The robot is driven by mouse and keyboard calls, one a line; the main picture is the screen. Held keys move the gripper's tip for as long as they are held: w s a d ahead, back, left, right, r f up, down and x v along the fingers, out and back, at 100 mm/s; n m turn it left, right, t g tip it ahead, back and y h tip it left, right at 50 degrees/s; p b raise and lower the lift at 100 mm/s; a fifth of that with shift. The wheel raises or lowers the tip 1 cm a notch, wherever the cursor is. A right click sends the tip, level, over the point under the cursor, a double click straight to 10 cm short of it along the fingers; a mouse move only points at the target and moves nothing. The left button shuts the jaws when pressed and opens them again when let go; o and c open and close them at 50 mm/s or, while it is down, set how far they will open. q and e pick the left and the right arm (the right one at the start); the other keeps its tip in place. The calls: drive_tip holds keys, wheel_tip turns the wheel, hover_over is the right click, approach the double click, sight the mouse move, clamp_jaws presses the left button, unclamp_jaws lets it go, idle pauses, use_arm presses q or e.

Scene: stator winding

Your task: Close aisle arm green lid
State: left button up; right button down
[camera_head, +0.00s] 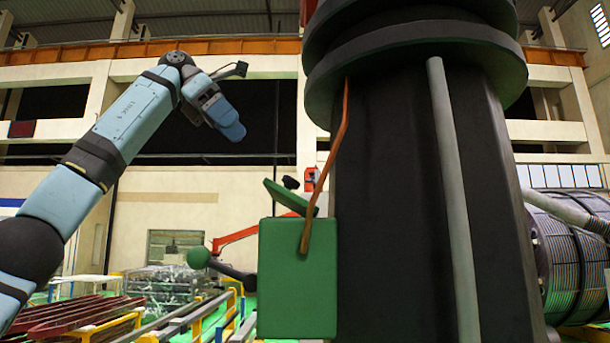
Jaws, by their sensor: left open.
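A green box (297,278) stands at the lower middle, against a large dark column. A flat green lid (289,196) sits tilted above the box's top edge, its left end raised, so it stands open. A dark lever with a green ball knob (198,257) extends left of the box. My left gripper (229,126) is raised above and to the left of the lid, apart from it, pointing down and right. It is open and I see nothing held in it. My right gripper is out of view.
The large dark column (400,200) fills the right of the middle, with a grey pipe (453,200) running down it. An orange-brown cable (338,137) hangs down to the green box. A large ribbed drum (572,260) stands at right. Space between my left gripper and the lid looks clear.

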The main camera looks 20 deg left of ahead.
use_arm(q)
drive_tip(key=x, duration=1.3)
drive_tip(key=shift+w+d, duration=0.1)
drive_tip(key=shift+d, duration=0.1)
drive_tip(key=shift+d+f, duration=0.1)
drive_tip(key=shift+f, duration=0.15)
clamp_jaws()
